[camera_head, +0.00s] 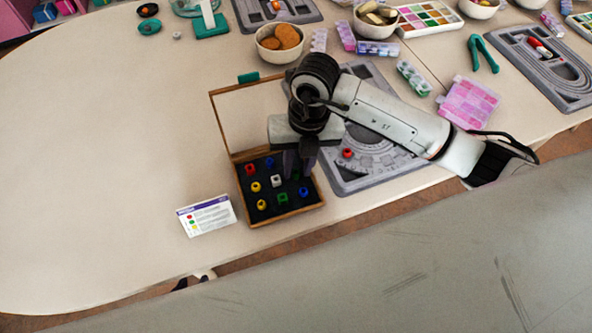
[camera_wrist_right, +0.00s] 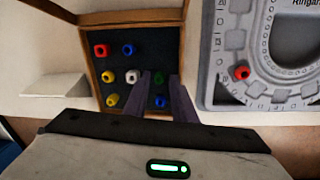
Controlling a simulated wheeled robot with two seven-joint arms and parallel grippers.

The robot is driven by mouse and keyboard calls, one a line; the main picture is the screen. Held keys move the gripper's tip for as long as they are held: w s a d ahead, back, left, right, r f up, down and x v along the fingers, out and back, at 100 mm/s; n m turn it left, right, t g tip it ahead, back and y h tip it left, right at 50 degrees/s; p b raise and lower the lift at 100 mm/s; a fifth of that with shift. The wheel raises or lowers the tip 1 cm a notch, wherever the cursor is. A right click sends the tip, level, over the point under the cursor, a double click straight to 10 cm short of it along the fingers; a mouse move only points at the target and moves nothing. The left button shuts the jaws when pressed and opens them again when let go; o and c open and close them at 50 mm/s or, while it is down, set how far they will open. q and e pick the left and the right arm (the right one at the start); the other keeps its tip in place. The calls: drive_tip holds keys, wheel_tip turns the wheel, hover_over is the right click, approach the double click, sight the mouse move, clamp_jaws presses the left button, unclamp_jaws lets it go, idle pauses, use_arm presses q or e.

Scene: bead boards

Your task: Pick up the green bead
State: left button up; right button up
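A green bead (camera_wrist_right: 158,77) lies in the black-lined wooden box (camera_wrist_right: 94,88), between the two tips of my right gripper (camera_wrist_right: 159,80) as seen in the wrist view. The right gripper is open, fingers pointing down into the box; I cannot tell whether the tips are level with the bead. In the head view the right gripper (camera_head: 299,172) hangs over the box's right side and partly hides this bead. Another green bead (camera_head: 283,198) sits near the box's front edge; the left finger seems to cover it in the wrist view. My left gripper is not in view.
The box also holds red (camera_head: 249,169), blue, yellow and white (camera_head: 275,181) beads. Its lid (camera_head: 250,118) stands open behind. A grey bead board (camera_head: 345,180) with a red bead (camera_head: 347,152) lies to the right. A card (camera_head: 207,216) stands left. The table's left is clear.

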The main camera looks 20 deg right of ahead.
drive_tip(key=shift+a+f, duration=0.1)
drive_tip(key=shift+f, duration=0.4)
clamp_jaws()
